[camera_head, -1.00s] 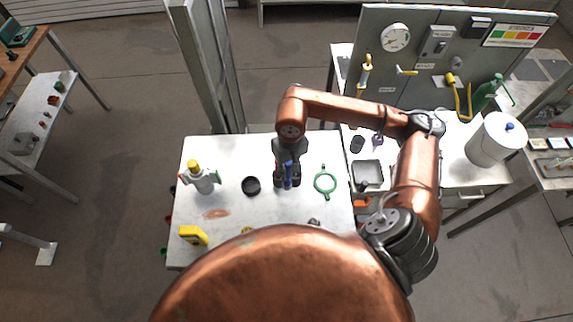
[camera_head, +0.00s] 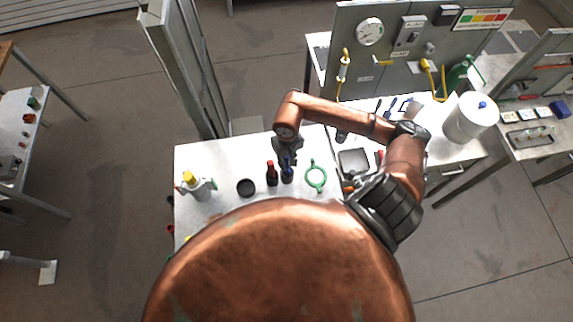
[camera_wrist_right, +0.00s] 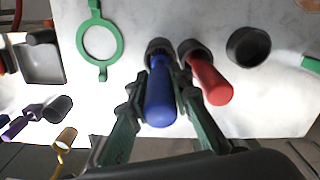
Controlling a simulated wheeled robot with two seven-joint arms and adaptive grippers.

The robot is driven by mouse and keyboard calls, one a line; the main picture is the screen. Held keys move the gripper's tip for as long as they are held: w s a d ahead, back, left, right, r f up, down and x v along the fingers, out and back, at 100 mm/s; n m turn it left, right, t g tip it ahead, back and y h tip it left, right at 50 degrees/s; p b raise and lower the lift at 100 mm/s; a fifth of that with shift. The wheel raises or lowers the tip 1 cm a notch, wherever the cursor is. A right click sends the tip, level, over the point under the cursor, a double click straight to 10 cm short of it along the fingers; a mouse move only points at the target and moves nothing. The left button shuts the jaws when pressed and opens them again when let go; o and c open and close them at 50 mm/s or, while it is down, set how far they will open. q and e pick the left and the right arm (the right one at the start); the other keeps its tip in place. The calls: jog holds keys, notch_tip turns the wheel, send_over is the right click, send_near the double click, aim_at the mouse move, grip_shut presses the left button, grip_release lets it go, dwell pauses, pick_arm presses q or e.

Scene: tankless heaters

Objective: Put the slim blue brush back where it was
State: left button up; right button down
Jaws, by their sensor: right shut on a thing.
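The blue brush (camera_wrist_right: 160,95) is between the two fingers of my right gripper (camera_wrist_right: 157,92), which is shut on its handle. In the head view the blue brush (camera_head: 287,172) hangs below the right gripper (camera_head: 287,160) over the white table. A dark round part shows at its far end; I cannot tell whether it touches the table. A similar red-handled brush (camera_wrist_right: 210,80) is close beside it, and it also shows in the head view (camera_head: 271,173). My left gripper is not in view.
A black round cup (camera_head: 245,187) and a green ring (camera_head: 316,176) flank the brushes. A white bottle with a yellow cap (camera_head: 198,188) stands at left. On the right bench are a grey tray (camera_head: 354,161) and a white canister (camera_head: 470,118). The wrist view shows a purple-handled tool (camera_wrist_right: 45,112).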

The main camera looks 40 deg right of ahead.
aim_at(287, 167)
notch_tip(287, 167, down, 2)
jog(key=shift+a+f, duration=0.1)
jog(key=shift+f, duration=0.1)
jog(key=shift+f+p, duration=0.25)
jog(key=shift+p, duration=0.05)
jog(key=shift+f, duration=0.1)
jog(key=shift+f+b, duration=0.15)
jog(key=shift+b, duration=0.15)
jog(key=c, duration=1.7)
grip_release()
jog(key=shift+c, duration=0.2)
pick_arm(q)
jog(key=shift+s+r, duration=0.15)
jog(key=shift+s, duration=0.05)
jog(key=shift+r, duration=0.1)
pick_arm(e)
jog(key=shift+r+p, duration=0.3)
jog(key=shift+p, duration=0.1)
pick_arm(q)
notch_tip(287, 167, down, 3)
jog(key=b, duration=0.3)
pick_arm(e)
notch_tip(287, 167, up, 12)
jog(key=shift+f, duration=0.1)
